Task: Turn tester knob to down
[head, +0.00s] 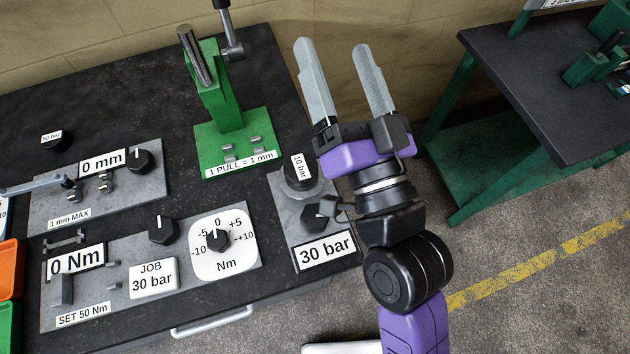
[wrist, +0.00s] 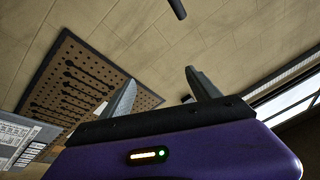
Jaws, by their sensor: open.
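The panel marked "0 Nm" (head: 76,258) lies on the left bench. It carries a plain black knob (head: 163,229) with a white mark near its top, and a dial knob (head: 217,240) on a white scale from -10 to +10 Nm, pointing up near 0. No label says "tester", so I cannot tell which knob that name means. My gripper (head: 335,50) is open and empty, raised right of the bench with fingers pointing up, apart from every knob. In the wrist view, my gripper (wrist: 160,80) also shows its two fingers spread with nothing between.
A "30 bar" panel (head: 323,252) with a black knob (head: 316,217) lies close left of my arm. A "0 mm" panel (head: 101,164) and a green jack stand (head: 213,101) are farther back. A dark-topped table (head: 545,90) stands right, with open floor between.

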